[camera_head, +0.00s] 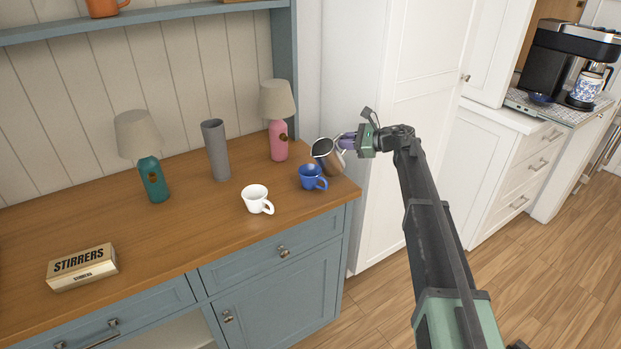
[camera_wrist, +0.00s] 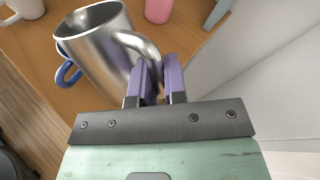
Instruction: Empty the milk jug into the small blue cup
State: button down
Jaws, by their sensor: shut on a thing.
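The metal milk jug (camera_head: 329,158) is held tilted toward the left, with its mouth above and behind the small blue cup. My gripper (camera_head: 348,142) is shut on the jug's handle. In the wrist view the steel jug (camera_wrist: 104,50) fills the upper left, and the purple fingers of my gripper (camera_wrist: 159,82) close on its handle. The small blue cup (camera_head: 311,178) stands upright on the wooden counter near its right end. In the wrist view the blue cup (camera_wrist: 66,72) is mostly hidden behind the jug. I cannot see any milk.
A white cup (camera_head: 256,198) stands left of the blue cup. A pink lamp (camera_head: 278,140), a grey vase (camera_head: 216,150) and a teal lamp (camera_head: 152,178) stand behind. A stirrers box (camera_head: 82,267) lies at the front left. The wooden counter (camera_head: 190,235) is clear between them.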

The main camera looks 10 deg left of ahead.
jog(key=shift+r+p, duration=0.1)
jog(key=shift+p, duration=0.2)
jog(key=shift+s+a+r, duration=0.1)
jog(key=shift+w+d, duration=0.45)
jog(key=shift+w, duration=0.05)
jog(key=shift+h, duration=0.3)
